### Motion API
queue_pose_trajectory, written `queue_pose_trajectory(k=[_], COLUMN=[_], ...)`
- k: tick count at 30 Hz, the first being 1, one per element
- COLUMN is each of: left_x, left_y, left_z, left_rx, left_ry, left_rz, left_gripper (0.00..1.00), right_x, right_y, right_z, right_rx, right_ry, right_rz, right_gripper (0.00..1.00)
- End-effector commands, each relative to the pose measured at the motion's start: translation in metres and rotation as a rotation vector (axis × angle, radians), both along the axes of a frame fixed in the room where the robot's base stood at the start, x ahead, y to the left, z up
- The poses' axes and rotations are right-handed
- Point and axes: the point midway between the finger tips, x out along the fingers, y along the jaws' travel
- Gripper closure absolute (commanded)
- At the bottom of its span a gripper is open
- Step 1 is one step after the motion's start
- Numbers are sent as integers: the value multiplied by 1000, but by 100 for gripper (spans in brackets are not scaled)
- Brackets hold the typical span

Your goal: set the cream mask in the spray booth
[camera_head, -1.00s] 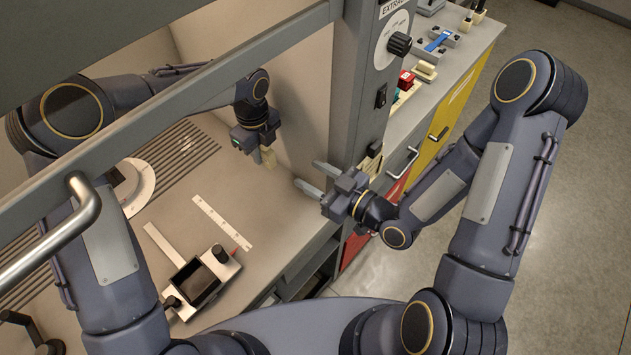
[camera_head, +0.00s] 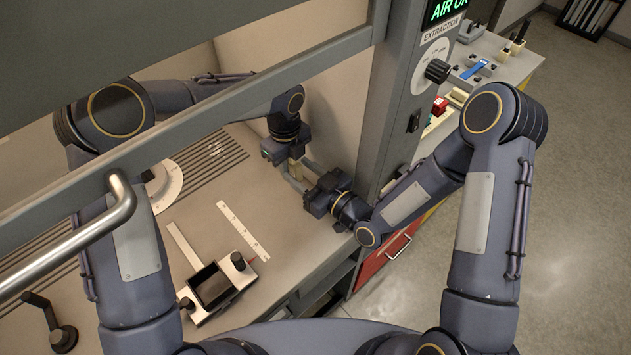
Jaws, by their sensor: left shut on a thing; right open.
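A small cream piece, which looks like the cream mask (camera_head: 296,172), is gripped by my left gripper (camera_head: 294,163) and hangs from its jaws above the bench. Its full shape is hidden by the grippers. My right gripper (camera_head: 297,175) is open, with one finger on each side of the cream piece. I cannot tell whether those fingers touch it. The grey-framed enclosure with the extraction panel, which looks like the spray booth (camera_head: 391,100), has a raised front and a handle bar across my view. Both grippers are inside its opening, near the right wall.
A white ruler strip (camera_head: 243,230) and a black-and-white fixture (camera_head: 212,288) lie on the booth floor. A slotted area (camera_head: 215,155) and a pale curved scale (camera_head: 168,187) are behind. The booth's right post (camera_head: 385,140) stands close to my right arm.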

Motion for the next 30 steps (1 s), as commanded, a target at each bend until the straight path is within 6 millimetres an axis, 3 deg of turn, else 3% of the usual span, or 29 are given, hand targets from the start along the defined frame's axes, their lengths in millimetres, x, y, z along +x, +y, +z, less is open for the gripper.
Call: queue_pose_trajectory(k=[12,21,23,24,30], left_x=[0,0,0,1,1], left_y=[0,0,0,0,0], left_z=[0,0,0,0,0], left_rx=[0,-1,-1,-1,-1], left_ry=[0,-1,-1,-3,-2], left_rz=[0,0,0,0,0], left_gripper=[100,100,100,77,56], right_x=[5,5,4,4,4], right_y=[6,6,7,7,7], right_z=[0,0,1,1,1], right_rx=[1,1,1,1,1], right_ry=[1,0,0,0,0], right_rz=[0,2,4,4,3], right_gripper=[56,96,100,100,100])
